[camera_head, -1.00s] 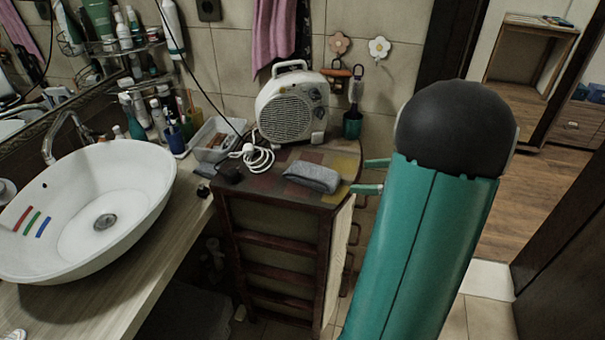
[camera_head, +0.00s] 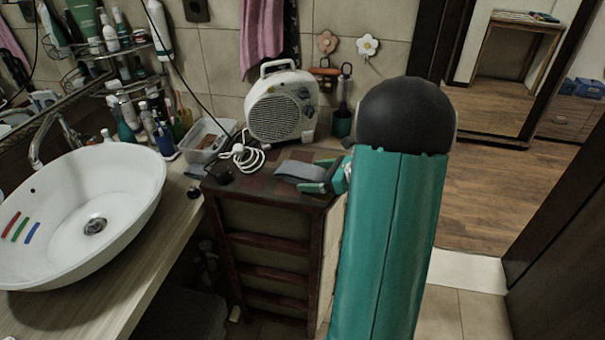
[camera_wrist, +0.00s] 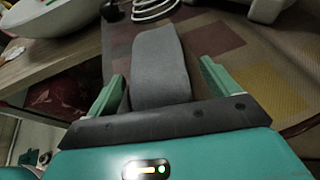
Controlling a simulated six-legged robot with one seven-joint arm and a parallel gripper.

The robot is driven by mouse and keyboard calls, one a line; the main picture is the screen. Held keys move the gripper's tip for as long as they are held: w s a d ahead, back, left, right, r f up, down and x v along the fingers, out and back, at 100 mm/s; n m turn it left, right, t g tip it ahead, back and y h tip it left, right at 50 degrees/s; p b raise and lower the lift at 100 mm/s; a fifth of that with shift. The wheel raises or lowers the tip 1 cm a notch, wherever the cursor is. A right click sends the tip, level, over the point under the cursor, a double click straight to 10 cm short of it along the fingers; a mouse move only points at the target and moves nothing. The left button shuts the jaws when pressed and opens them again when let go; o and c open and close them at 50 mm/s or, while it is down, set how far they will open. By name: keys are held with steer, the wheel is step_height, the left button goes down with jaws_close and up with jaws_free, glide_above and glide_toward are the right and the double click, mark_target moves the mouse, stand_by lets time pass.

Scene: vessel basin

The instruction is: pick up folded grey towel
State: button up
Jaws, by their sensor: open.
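The folded grey towel (camera_head: 299,171) lies flat on top of the small dark wooden cabinet (camera_head: 262,188). In the wrist view the towel (camera_wrist: 160,62) runs away from me, with its near end between my two green fingers. My gripper (camera_wrist: 160,85) is open, one finger on each side of the towel with gaps left and right. In the head view my gripper (camera_head: 325,178) is at the towel's right end, partly hidden by my arm. The towel's nearest edge is hidden behind the gripper body.
A white fan heater (camera_head: 282,108) stands behind the towel, with a coiled white cable (camera_head: 243,157) to its left. A white basin (camera_head: 85,205) is on the counter at left. A clear tray (camera_head: 208,138) stands near the wall. Patterned cabinet top (camera_wrist: 250,75) is bare right of the towel.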

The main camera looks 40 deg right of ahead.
steer(key=c, duration=1.1)
steer(key=shift+o, duration=0.2)
steer(key=shift+r, duration=0.1)
